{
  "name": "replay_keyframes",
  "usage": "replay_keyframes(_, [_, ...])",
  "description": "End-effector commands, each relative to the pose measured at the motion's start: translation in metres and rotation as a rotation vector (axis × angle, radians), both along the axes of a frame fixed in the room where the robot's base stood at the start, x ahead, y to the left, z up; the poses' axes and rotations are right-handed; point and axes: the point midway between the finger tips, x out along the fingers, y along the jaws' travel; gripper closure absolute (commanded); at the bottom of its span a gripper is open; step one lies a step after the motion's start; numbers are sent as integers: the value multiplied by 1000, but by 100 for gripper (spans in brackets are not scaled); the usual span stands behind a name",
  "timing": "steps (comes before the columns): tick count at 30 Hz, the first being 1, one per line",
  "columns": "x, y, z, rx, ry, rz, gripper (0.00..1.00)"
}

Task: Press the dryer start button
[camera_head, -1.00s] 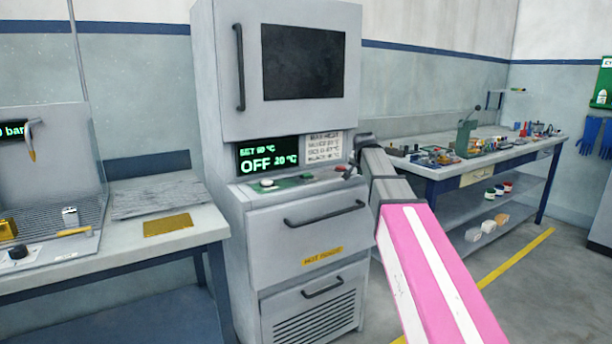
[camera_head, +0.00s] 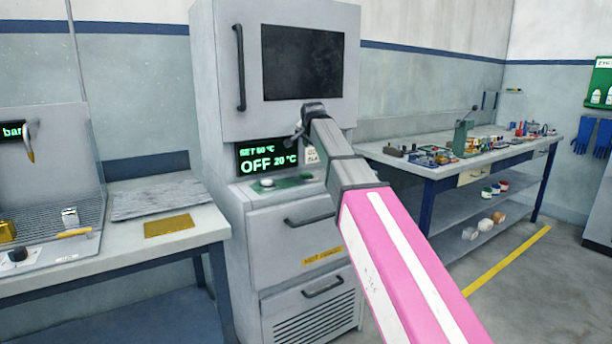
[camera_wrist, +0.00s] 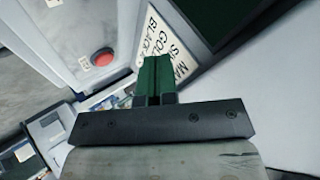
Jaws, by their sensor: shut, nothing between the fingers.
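The dryer (camera_head: 222,100) is a tall grey cabinet in the head view. Its display (camera_head: 267,157) reads "SET 60 °C", "OFF", "20 °C". Below it a ledge carries a green strip (camera_head: 288,184) with a pale round button (camera_head: 267,183) at its left; I cannot read which control is start. My gripper (camera_head: 298,136) is in front of the display's right side, above the ledge and apart from the buttons. In the wrist view its green fingers (camera_wrist: 157,75) are shut and empty. A red button (camera_wrist: 102,57) on a pale surface lies left of them there.
A bench with a gold plate (camera_head: 169,227) stands left. A cluttered workbench (camera_head: 400,161) stands right.

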Motion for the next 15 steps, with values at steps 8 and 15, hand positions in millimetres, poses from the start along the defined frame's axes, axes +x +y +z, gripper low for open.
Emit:
replay_keyframes(8, [-1,-1,-22,-1,0,0,100])
replay_keyframes(15, [-1,-1,-53,-2,2,0,100])
